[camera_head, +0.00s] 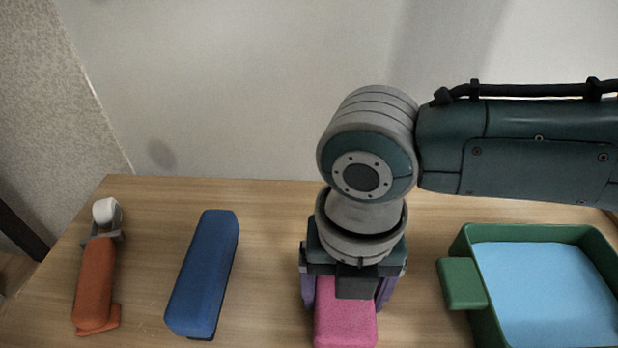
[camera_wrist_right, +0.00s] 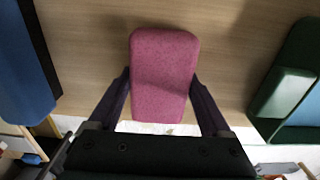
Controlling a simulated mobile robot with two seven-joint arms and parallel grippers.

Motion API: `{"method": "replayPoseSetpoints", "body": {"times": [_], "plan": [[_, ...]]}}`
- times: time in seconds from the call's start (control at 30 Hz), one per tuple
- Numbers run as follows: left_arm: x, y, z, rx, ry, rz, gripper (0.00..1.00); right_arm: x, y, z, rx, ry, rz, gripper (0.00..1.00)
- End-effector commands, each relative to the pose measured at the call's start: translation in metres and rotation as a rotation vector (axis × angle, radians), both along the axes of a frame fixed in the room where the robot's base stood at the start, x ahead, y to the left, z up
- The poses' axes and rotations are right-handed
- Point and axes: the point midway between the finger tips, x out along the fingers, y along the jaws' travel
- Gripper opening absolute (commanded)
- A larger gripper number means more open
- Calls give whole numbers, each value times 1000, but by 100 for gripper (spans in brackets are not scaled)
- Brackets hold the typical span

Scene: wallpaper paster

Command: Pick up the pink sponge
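The pink sponge (camera_head: 345,318) is a rounded block at the bottom centre of the head view, partly under my right gripper (camera_head: 347,290). In the right wrist view, the sponge (camera_wrist_right: 163,78) lies lengthwise between the two dark purple fingers of the right gripper (camera_wrist_right: 161,76). One finger is at each long side, with the tips at or very close to the sponge's sides. I cannot tell whether they press on it. The sponge appears to be on or just above the wooden table. My left gripper is not in view.
A blue block (camera_head: 204,274) lies to the left on the table (camera_head: 265,215). An orange-handled tool with a white roller (camera_head: 97,270) lies farther left. A green tray (camera_head: 462,283) with a light blue inside stands at the right. A wall rises behind the table.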

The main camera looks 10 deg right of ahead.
Motion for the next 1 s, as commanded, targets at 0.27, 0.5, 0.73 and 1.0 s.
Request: {"method": "replayPoseSetpoints", "body": {"times": [0.27,0.5,0.73,1.0], "plan": [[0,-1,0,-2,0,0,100,0,0,0,0,0,0,37],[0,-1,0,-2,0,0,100,0,0,0,0,0,0,28],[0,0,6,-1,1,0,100,0,0,11,0,-1,0,28],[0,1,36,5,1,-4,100,1,0,69,2,-4,2,28]]}}
